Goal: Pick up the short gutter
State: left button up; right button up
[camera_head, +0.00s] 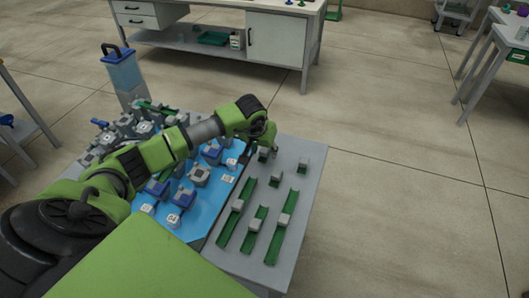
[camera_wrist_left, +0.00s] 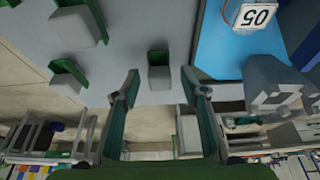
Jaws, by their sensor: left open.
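Three green gutters with grey blocks on them lie side by side on the grey table. The middle gutter (camera_head: 252,235) is the shortest of these strips. Three much shorter green pieces with grey blocks stand farther back: one near the mat (camera_head: 263,155), one in front of it (camera_head: 275,178), one at right (camera_head: 303,166). I cannot tell for sure which is meant as the short gutter. My left gripper (camera_head: 273,146) is open and empty above the table's far end. In the left wrist view, the piece near the mat (camera_wrist_left: 159,78) shows between its fingertips (camera_wrist_left: 161,78), apart from them.
A blue mat (camera_head: 215,205) with grey and blue fittings and numbered tags covers the table's left part. A blue-capped clear column (camera_head: 124,75) stands behind. The grey table (camera_head: 310,150) has bare room at its far right. A workbench (camera_head: 275,45) stands beyond.

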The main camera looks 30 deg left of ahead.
pick_arm(q)
jog(key=shift+x, duration=0.9)
grip_shut()
jog(key=shift+r, duration=0.1)
